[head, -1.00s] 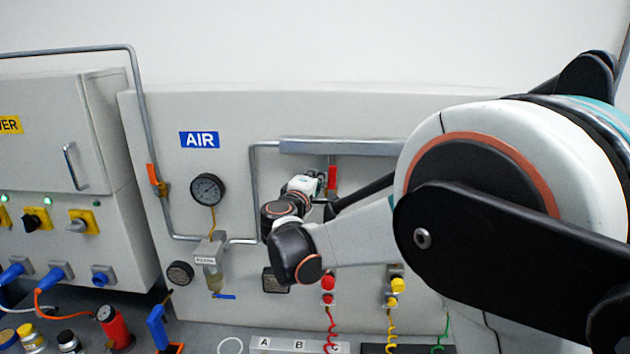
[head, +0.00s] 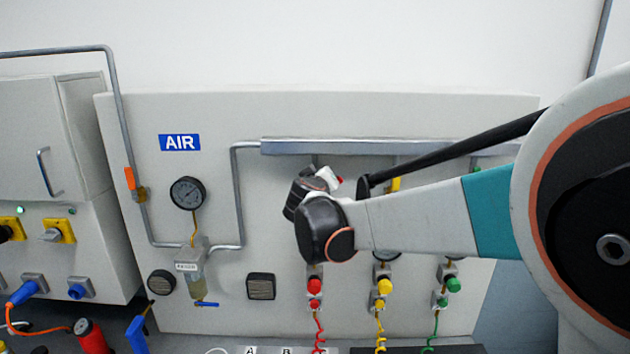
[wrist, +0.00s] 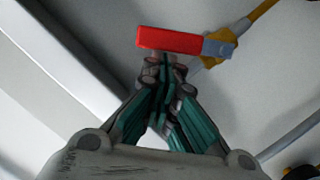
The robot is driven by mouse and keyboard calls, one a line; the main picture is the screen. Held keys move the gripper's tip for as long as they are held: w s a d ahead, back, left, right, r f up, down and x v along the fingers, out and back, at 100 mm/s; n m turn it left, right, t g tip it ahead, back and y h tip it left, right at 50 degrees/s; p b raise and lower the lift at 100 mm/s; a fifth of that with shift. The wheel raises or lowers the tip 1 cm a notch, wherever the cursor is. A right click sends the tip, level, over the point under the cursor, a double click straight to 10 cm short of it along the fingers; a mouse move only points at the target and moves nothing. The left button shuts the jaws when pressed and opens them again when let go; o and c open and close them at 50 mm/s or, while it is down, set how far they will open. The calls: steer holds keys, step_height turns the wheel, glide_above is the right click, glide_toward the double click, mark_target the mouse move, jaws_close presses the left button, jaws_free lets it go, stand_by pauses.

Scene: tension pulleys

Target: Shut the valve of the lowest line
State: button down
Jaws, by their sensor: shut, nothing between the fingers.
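A red valve lever (wrist: 170,41) shows in the wrist view, sticking out to the left of a valve with a brass-yellow fitting (wrist: 208,61). My gripper (wrist: 165,64) is shut and empty, its fingertips right by the lever's edge; I cannot tell whether they touch it. In the head view only a bit of red (head: 339,180) shows beside my wrist, which hides most of this valve and my fingers. A yellow lever (head: 396,184) stands upright on the line to the right. Red (head: 315,285), yellow (head: 384,287) and green couplings (head: 453,285) end the lines below.
The grey manifold pipe (head: 300,147) runs across the panel above the valves. An orange lever (head: 130,178), a large gauge (head: 187,193) and a filter bowl (head: 195,283) are at left. My arm covers parts of the yellow and green lines. Small gauges there are unreadable.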

steer(key=d+f+m+y+b, duration=0.1)
steer(key=d+m, duration=0.1)
steer(key=d+f+m+y+b, duration=0.1)
steer(key=d+f+m+b, duration=0.1)
steer(key=shift+m, duration=0.4)
steer(key=shift+f, duration=0.1)
stand_by(0.6)
steer(key=shift+d, duration=0.1)
